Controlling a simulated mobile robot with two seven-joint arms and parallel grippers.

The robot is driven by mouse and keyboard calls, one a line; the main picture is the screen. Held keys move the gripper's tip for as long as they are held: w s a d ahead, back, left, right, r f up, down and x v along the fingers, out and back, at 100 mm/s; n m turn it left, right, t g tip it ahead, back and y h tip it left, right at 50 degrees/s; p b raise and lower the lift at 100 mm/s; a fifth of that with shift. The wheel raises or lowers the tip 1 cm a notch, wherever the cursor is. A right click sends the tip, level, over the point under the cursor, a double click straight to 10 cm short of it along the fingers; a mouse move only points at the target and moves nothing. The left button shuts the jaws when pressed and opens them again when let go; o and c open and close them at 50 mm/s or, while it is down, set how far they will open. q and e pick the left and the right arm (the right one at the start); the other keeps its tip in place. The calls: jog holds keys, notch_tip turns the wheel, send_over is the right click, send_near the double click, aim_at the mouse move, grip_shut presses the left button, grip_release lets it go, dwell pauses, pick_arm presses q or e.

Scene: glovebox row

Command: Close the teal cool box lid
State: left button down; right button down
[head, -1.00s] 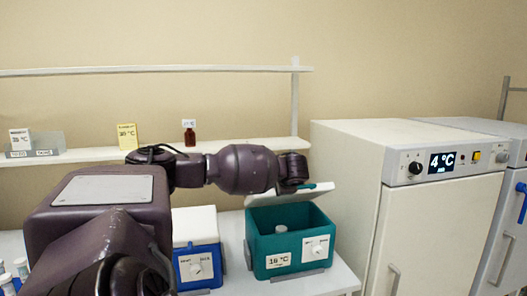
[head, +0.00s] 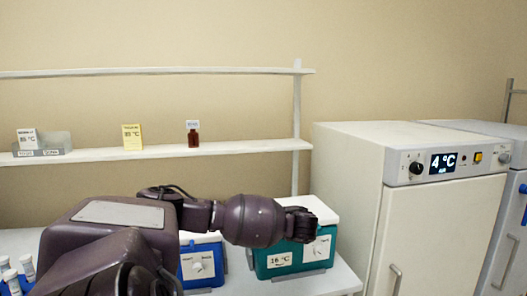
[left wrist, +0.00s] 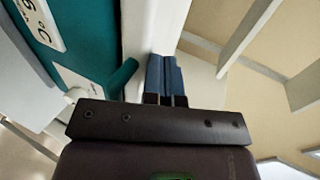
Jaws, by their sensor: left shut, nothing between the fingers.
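The teal cool box (head: 290,257) stands on the bench in the head view, with a "16 °C" label on its front. Its white lid (head: 322,209) lies down flat over the top, with no gap visible; my arm hides its left part. My left gripper (head: 312,224) is at the lid, its fingers mostly hidden in the head view. In the left wrist view its blue fingers (left wrist: 164,72) are shut and empty, beside the white lid (left wrist: 145,25), with the teal wall (left wrist: 85,35) to the left. I cannot tell whether they touch. My right gripper is not in view.
A blue cool box (head: 197,266) with a white lid stands just left of the teal one. A white cabinet (head: 440,225) showing 4 °C stands close on the right. Shelves behind hold a brown bottle (head: 193,137) and a yellow card (head: 132,137).

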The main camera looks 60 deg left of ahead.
pick_arm(q)
jog(key=shift+s+d+f, duration=0.1)
jog(key=shift+d+f, duration=0.05)
jog(key=shift+f, duration=0.55)
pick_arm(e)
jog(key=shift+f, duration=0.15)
pick_arm(q)
jog(key=shift+f, duration=0.15)
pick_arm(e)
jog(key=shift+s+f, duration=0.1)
pick_arm(q)
jog(key=shift+d, duration=0.1)
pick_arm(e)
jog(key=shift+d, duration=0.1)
